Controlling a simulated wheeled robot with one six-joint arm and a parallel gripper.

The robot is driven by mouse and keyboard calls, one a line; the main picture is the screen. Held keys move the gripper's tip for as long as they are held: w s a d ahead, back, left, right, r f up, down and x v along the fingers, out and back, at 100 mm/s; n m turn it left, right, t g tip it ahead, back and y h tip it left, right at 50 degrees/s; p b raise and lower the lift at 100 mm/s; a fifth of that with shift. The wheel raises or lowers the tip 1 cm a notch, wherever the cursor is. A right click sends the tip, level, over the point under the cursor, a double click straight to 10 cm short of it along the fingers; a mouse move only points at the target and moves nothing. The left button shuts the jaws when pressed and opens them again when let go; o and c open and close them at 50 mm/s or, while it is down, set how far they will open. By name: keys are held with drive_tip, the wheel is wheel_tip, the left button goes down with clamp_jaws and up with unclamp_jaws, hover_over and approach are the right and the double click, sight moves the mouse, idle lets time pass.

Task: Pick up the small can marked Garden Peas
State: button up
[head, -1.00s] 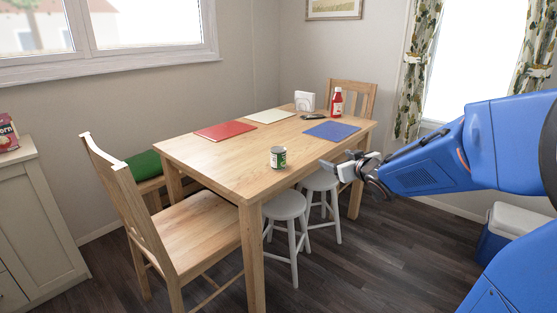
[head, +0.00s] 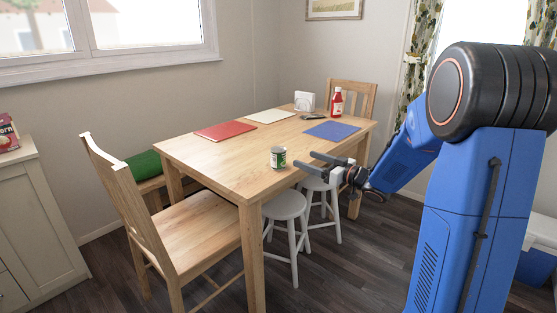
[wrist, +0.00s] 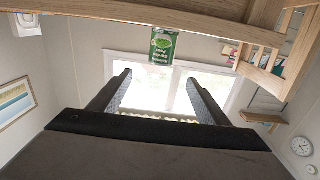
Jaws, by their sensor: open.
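The small green can (head: 278,157) stands upright near the front edge of the wooden table (head: 225,165). In the wrist view the can (wrist: 163,46) appears upside down, its label partly readable as Garden Peas, beyond the fingertips and between their lines. My gripper (head: 304,162) is open and empty, to the right of the can at about tabletop height, with its fingers pointing left toward it. In the wrist view both fingers (wrist: 161,78) are spread wide, and a gap shows between them and the can.
A red mat (head: 225,130), a pale mat (head: 270,116), a blue mat (head: 332,130), a ketchup bottle (head: 336,102) and a napkin holder (head: 304,101) are farther back on the table. Grey stools (head: 284,207) stand below my gripper. A chair (head: 190,230) is at the left.

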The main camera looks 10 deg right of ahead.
sight(285, 152)
drive_tip(key=x, duration=1.2)
drive_tip(key=shift+w+a, duration=0.2)
drive_tip(key=c, duration=1.3)
